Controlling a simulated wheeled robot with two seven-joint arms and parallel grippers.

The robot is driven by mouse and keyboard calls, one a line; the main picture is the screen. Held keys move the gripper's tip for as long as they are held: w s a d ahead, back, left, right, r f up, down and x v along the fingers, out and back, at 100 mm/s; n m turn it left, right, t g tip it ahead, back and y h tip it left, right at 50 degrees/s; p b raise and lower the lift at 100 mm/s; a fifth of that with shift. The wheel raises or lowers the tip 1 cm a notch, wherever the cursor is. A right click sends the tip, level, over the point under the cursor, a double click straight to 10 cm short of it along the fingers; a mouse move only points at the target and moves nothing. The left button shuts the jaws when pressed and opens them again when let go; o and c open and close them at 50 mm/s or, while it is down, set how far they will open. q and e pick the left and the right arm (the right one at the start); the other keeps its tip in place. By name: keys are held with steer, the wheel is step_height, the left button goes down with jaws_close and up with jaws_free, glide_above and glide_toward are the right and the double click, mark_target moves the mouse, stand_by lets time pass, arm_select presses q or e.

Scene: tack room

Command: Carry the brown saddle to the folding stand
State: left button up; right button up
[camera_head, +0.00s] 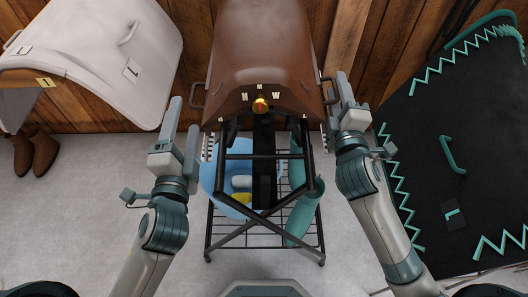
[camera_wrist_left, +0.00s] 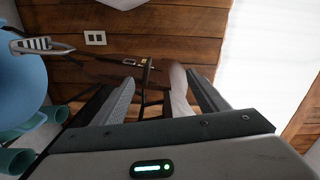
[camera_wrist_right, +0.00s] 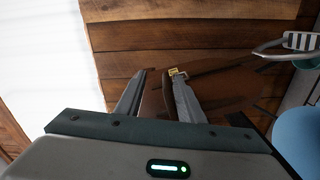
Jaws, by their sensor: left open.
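The brown saddle (camera_head: 262,45) is at the top middle of the head view, with a dark handle on each side. Its near end is over the top of the black folding stand (camera_head: 262,242), which has crossed legs and a wire base; I cannot tell whether its weight rests there. My left gripper (camera_head: 179,128) is open beside the saddle's left handle (camera_head: 196,95). My right gripper (camera_head: 340,112) is beside the right handle (camera_head: 328,91), its fingers apart; its wrist view shows brown (camera_wrist_right: 154,105) between them. No firm hold on either handle shows.
A white padded piece (camera_head: 120,50) with a handle stands at left, with brown boots (camera_head: 38,152) below. A blue tub (camera_head: 226,182) and teal rolls (camera_head: 303,212) sit within the stand's base. A black, teal-edged panel (camera_head: 450,130) is at right. Wooden wall is behind.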

arm_select(q)
steer(key=shift+s, duration=0.7)
arm_select(e)
steer(key=shift+r, duration=0.15)
steer(key=o, duration=0.9)
steer(key=s, duration=1.2)
steer(key=shift+d, duration=0.1)
steer(key=shift+f, duration=0.2)
